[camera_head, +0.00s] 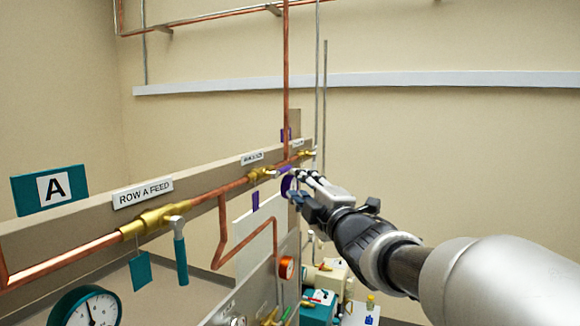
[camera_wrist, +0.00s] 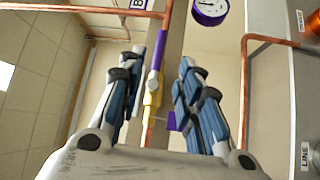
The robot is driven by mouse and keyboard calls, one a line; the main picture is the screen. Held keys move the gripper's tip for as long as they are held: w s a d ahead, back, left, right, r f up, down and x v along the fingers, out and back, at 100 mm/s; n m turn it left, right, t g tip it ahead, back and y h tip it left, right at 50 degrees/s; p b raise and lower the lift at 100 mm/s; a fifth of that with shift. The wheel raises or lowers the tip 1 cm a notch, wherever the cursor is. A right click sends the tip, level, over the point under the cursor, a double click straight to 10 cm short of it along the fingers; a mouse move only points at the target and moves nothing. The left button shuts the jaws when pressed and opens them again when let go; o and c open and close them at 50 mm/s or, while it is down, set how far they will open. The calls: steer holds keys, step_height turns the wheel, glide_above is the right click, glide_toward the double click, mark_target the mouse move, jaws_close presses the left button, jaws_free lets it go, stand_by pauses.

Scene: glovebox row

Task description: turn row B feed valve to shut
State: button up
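The row B feed valve has a brass body (camera_head: 259,174) and a purple lever handle (camera_head: 284,170); it sits on the copper pipe in mid-picture. In the wrist view the purple handle (camera_wrist: 158,52) lies in line with the pipe, beyond the brass body (camera_wrist: 152,92). My gripper (camera_head: 297,182) is at the handle in the head view. In the wrist view my gripper (camera_wrist: 162,65) is open, with one finger on each side of the handle and gaps visible. I cannot tell how deep the handle is between the fingers.
The row A valve (camera_head: 155,221) has a teal handle (camera_head: 180,258) hanging down, nearer on the left. A purple tag (camera_wrist: 173,121) hangs by the row B valve. A purple-rimmed gauge (camera_wrist: 210,10) is close by. A vertical copper pipe (camera_head: 286,80) rises behind the valve.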

mark_target(287, 171)
steer(key=p+x, duration=0.3)
steer(key=x, duration=0.6)
steer(key=shift+w+a, duration=0.1)
steer(key=shift+w, duration=0.1)
jaws_close()
stand_by(0.4)
